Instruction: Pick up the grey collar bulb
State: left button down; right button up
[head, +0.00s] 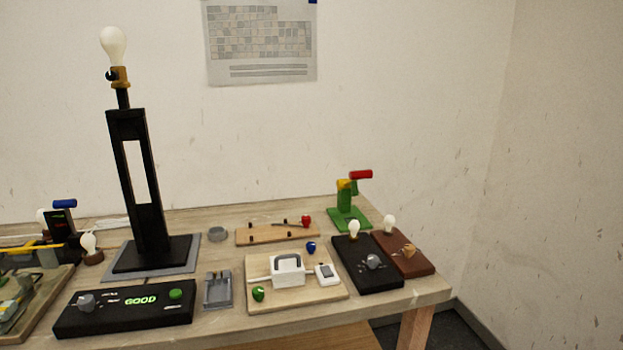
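Several white bulbs are in the head view. One bulb (113,45) stands in a brass socket on top of the tall black lamp (127,118). Another bulb (88,243) stands upright on a small brown base at the left. A third, partly hidden bulb (41,216) is behind it at the far left. Two more stand at the right: one bulb (354,229) on a black box (375,279) and one bulb (389,223) on a brown box (420,266). The collars are too small to tell which is grey. Neither of my grippers is in view.
A black tester (120,318) showing GOOD is at the front left. A grey fixture (217,301), a wooden board (333,292) with a white block, and a green stand (345,212) with a red handle crowd the table. The table's right edge is near the brown box.

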aim_at(88, 241)
jog(key=u, duration=1.25)
